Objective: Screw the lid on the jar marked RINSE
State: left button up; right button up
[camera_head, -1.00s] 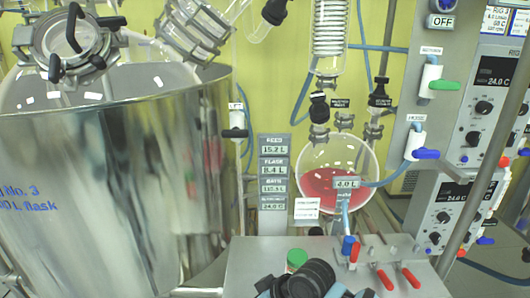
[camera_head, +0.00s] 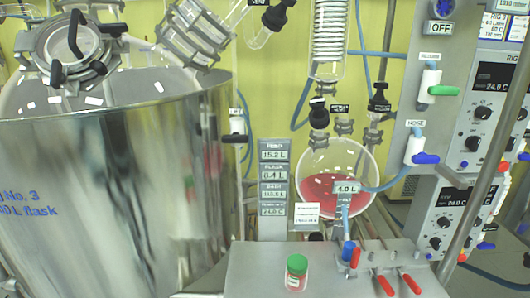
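A small jar (camera_head: 295,282) stands upright on the grey bench near its front, at the bottom centre of the head view. It has a whitish and red body, and its label is too small to read. A green lid (camera_head: 297,264) sits on top of the jar. I cannot tell whether the lid is screwed tight. Neither of my grippers is in view, and nothing touches the jar.
The grey bench (camera_head: 250,262) is clear around the jar. Red-handled valves (camera_head: 384,284) and a blue-capped fitting (camera_head: 348,250) stand to the right. A round flask with red liquid (camera_head: 335,190) is behind. A large steel vessel (camera_head: 110,190) fills the left.

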aim_at(296, 283)
jog(key=k+l+u, duration=0.2)
jog(key=l, duration=0.2)
jog(key=l+u, duration=0.2)
jog(key=l, duration=0.2)
jog(key=k+l+u, duration=0.2)
jog(key=l, duration=0.15)
